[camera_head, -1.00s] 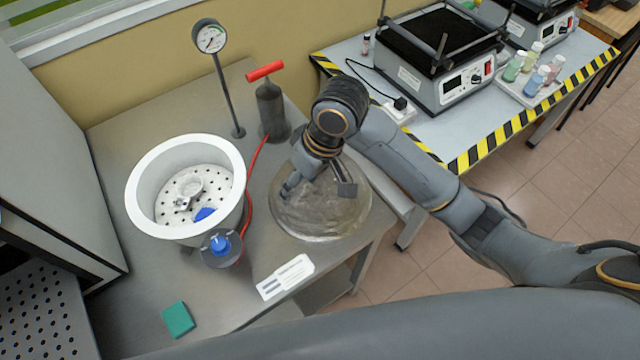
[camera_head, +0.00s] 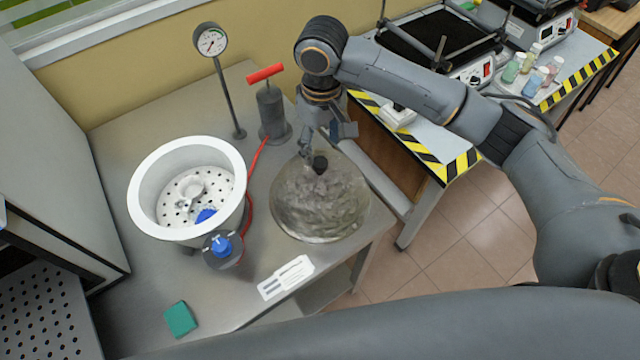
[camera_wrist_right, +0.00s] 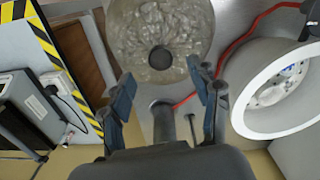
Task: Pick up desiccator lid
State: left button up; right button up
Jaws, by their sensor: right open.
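The desiccator lid (camera_head: 315,205) is a clear glass dome with a black knob (camera_head: 320,165), resting on the grey bench right of the white desiccator bowl (camera_head: 140,207). The lid also shows at the top of the right wrist view (camera_wrist_right: 160,25). My right gripper (camera_head: 328,140) is open and empty, just behind the knob in the head view. In the wrist view its fingers (camera_wrist_right: 162,78) point toward the lid, with the knob ahead between them and not held. My left gripper is not in view.
The bowl holds a perforated plate (camera_head: 177,192) and a blue-topped valve (camera_head: 222,246) stands at its front. A red-handled pump (camera_head: 270,112), red hose (camera_head: 250,200) and gauge (camera_head: 210,40) stand behind. A label card (camera_head: 286,278) and green block (camera_head: 180,319) lie in front.

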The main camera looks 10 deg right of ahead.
aim_at(320, 161)
jog(key=shift+f, duration=0.85)
jog(key=shift+w+a+f+p, duration=0.15)
jog(key=shift+f+p, duration=0.85)
jog(key=shift+f, duration=1.7)
jog(key=shift+w+r, duration=0.1)
grip_shut()
